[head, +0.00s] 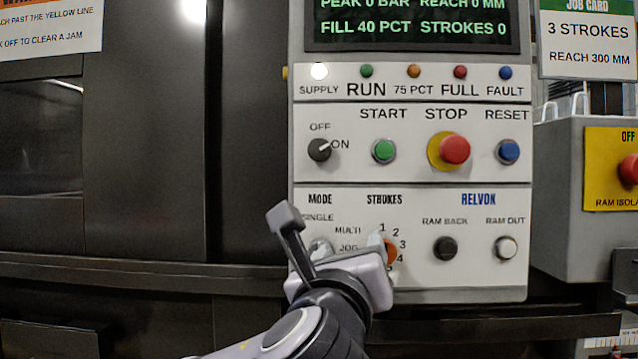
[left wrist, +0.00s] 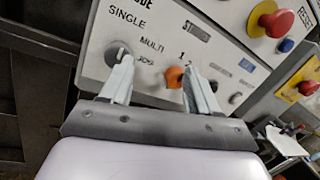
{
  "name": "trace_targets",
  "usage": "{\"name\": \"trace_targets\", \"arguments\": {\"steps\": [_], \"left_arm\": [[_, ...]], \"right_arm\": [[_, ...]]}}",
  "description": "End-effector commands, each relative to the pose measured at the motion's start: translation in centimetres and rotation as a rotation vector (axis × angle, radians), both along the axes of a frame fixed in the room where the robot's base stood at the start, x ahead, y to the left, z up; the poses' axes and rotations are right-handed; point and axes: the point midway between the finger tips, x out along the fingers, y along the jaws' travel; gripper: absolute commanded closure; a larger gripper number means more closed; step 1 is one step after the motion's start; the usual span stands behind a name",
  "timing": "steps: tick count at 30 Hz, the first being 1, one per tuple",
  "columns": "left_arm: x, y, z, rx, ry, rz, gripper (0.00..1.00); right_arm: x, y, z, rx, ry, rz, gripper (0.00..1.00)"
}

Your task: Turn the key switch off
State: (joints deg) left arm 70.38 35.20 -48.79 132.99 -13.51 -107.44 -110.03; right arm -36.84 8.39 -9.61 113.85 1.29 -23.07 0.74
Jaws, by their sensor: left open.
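The key switch (head: 319,150) is a round black knob on the upper left of the control panel, with OFF marked above it and ON at its right. Its white mark points up and right, towards ON. My left gripper (head: 348,246) is below it, in front of the MODE and STROKES row, apart from the key switch. In the left wrist view its two pale fingers (left wrist: 158,80) stand wide apart with nothing between them but the panel behind. The key switch is not in the left wrist view. My right gripper is in neither view.
The green START button (head: 384,150), red STOP button (head: 454,150) and blue RESET button (head: 508,151) are right of the key switch. The orange STROKES knob (left wrist: 174,77) and grey MODE knob (left wrist: 114,54) are near my fingers. A box with a red button (head: 629,169) stands at right.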

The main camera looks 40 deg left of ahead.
Motion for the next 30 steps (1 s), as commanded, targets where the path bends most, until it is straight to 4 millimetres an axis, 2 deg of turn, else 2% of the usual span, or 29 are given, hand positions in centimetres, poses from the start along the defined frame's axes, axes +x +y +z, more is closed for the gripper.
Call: {"name": "trace_targets", "arguments": {"steps": [1, 3, 6, 9, 15, 23, 30], "left_arm": [[-0.6, 0.5, 2.0, 0.068, -0.028, 0.036, 0.39], [-1.3, 1.0, 4.3, 0.159, -0.051, 0.087, 0.39], [-2.4, 1.7, 6.8, 0.266, -0.072, 0.156, 0.39], [-3.2, 2.2, 8.5, 0.335, -0.084, 0.208, 0.39], [-3.4, 2.8, 9.9, 0.381, -0.088, 0.247, 0.39], [-0.4, 4.7, 11.4, 0.38, -0.085, 0.248, 0.39], [1.6, 5.8, 12.2, 0.379, -0.086, 0.243, 0.39]], "right_arm": [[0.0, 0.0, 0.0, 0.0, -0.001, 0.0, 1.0], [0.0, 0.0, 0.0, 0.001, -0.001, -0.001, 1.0], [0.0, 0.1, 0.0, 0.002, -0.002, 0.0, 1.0], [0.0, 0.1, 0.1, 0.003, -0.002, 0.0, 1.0], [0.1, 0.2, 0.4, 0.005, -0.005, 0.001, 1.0], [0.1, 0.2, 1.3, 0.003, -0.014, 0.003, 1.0], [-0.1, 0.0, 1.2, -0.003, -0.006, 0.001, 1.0]]}}
